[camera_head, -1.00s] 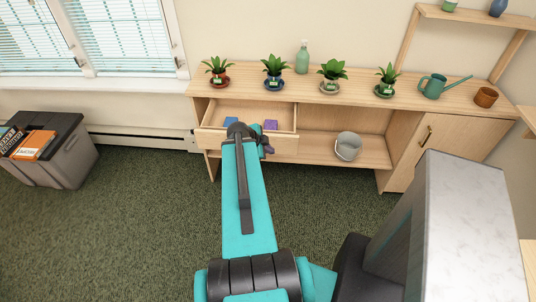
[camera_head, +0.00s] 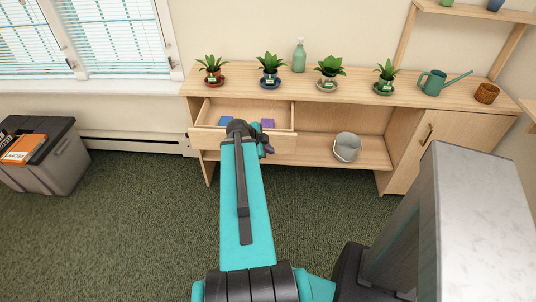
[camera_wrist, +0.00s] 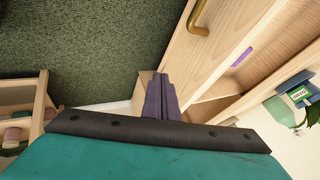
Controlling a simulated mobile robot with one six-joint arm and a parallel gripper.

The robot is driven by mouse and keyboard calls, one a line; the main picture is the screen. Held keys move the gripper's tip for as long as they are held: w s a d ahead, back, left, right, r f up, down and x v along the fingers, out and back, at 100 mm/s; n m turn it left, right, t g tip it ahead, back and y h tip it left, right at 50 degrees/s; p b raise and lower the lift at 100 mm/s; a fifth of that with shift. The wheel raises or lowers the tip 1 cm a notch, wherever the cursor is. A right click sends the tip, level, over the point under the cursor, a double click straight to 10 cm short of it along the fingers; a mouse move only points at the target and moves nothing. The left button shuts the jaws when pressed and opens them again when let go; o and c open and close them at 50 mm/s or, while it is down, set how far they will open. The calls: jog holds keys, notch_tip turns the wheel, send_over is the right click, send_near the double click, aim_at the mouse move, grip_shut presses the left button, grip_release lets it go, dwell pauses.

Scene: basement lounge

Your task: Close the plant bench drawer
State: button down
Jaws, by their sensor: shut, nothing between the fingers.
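The plant bench (camera_head: 340,98) is pale wood and stands against the wall. Its drawer (camera_head: 210,137) is pulled open at the bench's left part, with a blue item (camera_head: 226,121) and a purple item (camera_head: 267,123) inside. My arm covers the middle of the drawer front in the head view. My gripper (camera_head: 267,148) is at the drawer front, right of its middle. In the wrist view my gripper (camera_wrist: 162,97) is shut and empty, beside the drawer front (camera_wrist: 218,45) with its brass handle (camera_wrist: 198,18). Whether the fingers touch the front I cannot tell.
Several potted plants, a green bottle (camera_head: 299,57), a watering can (camera_head: 434,82) and a terracotta pot (camera_head: 487,93) stand on the bench top. A metal bucket (camera_head: 347,148) sits on the lower shelf. A grey bin (camera_head: 50,160) stands at left. The carpet before the bench is clear.

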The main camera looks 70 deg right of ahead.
aim_at(273, 144)
jog(key=shift+w+d+f+p, duration=0.1)
jog(key=shift+d+f+p, duration=0.25)
jog(key=shift+d, duration=0.55)
jog(key=shift+w+d+f+p, duration=0.1)
jog(key=shift+d+f+p, duration=0.3)
jog(key=shift+d, duration=0.5)
jog(key=shift+w+d+f+p, duration=0.1)
jog(key=shift+d+f+p, duration=0.25)
jog(key=shift+d, duration=0.55)
